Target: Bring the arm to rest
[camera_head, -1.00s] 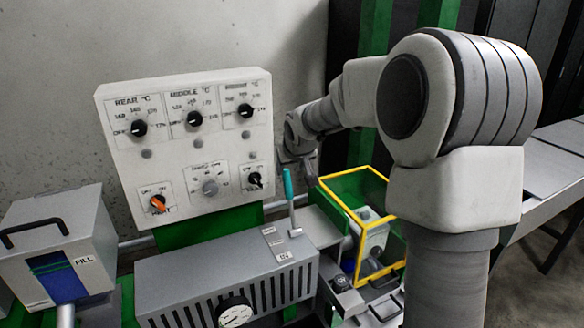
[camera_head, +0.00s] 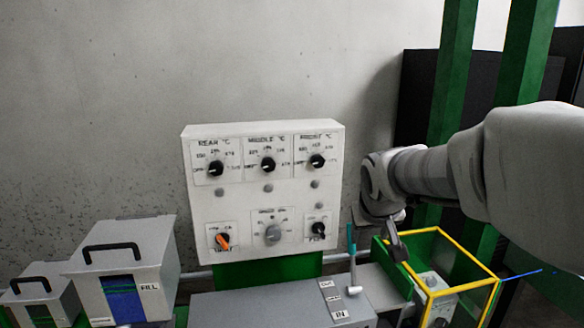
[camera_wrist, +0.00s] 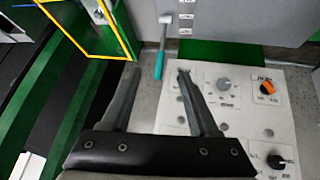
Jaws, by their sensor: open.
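My arm reaches in from the right of the head view. My gripper (camera_head: 396,240) hangs at its end, to the right of the white control panel (camera_head: 262,190). In the wrist view the two fingers of my gripper (camera_wrist: 158,75) stand apart, with nothing held between them. The panel shows there beyond the right finger, upside down, with its orange knob (camera_wrist: 267,88). The teal-handled lever (camera_head: 351,245) stands left of my gripper; it also shows in the wrist view (camera_wrist: 160,62), beyond the gap between the fingers.
A yellow-edged guard frame (camera_head: 470,255) stands just right of and below my gripper. A grey machine housing (camera_head: 265,306) lies below the panel. Grey handled boxes (camera_head: 125,270) stand at the left. A thin blue line (camera_head: 525,273) shows at the right. Bare wall is above the panel.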

